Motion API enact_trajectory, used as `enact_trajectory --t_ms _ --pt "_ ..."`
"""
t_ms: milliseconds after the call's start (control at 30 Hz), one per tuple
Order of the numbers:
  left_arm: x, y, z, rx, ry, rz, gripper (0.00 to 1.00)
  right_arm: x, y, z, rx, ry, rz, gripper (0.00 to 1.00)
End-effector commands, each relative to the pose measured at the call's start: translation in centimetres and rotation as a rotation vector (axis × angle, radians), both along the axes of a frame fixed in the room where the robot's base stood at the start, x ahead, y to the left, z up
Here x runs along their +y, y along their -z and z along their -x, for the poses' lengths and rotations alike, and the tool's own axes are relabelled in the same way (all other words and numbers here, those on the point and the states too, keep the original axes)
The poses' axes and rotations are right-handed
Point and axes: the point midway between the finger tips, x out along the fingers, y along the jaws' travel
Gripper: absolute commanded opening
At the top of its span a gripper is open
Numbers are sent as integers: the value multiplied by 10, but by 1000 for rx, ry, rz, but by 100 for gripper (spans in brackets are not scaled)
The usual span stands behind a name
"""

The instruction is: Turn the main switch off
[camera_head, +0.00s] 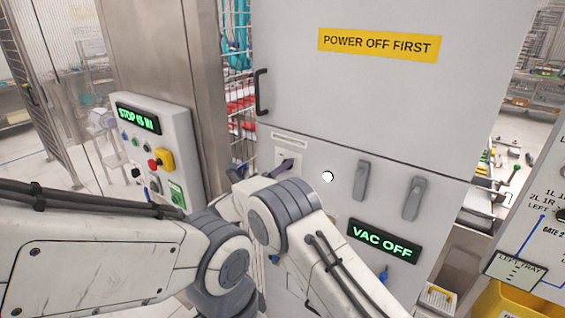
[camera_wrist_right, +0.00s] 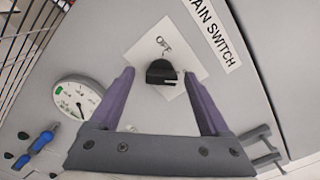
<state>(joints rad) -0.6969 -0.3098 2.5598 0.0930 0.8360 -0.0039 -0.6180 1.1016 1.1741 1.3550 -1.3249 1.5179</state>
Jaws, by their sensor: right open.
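The main switch is a black knob (camera_wrist_right: 160,72) on a square white plate marked OFF, beside a MAIN SWITCH label (camera_wrist_right: 214,30) on the grey cabinet. The OFF mark is above the knob in the right wrist view; I cannot tell which way the knob points. My right gripper (camera_wrist_right: 159,77) is open, with one purple finger on each side of the knob and gaps visible between them. In the head view the switch plate (camera_head: 281,156) is partly hidden behind my right gripper (camera_head: 286,166). My left gripper is not in view.
A yellow POWER OFF FIRST sign (camera_head: 379,44) and a green VAC OFF display (camera_head: 383,242) are on the cabinet. Two grey latches stand right of the switch. A round gauge (camera_wrist_right: 78,97) sits nearby. A button box (camera_head: 158,150) showing STOP IS IN is at left.

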Motion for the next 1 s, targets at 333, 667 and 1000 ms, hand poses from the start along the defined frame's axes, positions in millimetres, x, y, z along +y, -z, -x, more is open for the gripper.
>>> enact_trajectory --t_ms 333,667,1000 --pt "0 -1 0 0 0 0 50 -6 0 -1 1 5 0 61" --pt "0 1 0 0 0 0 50 -4 1 -1 3 3 4 0" --pt "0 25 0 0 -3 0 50 -3 4 0 76 1 105 0"
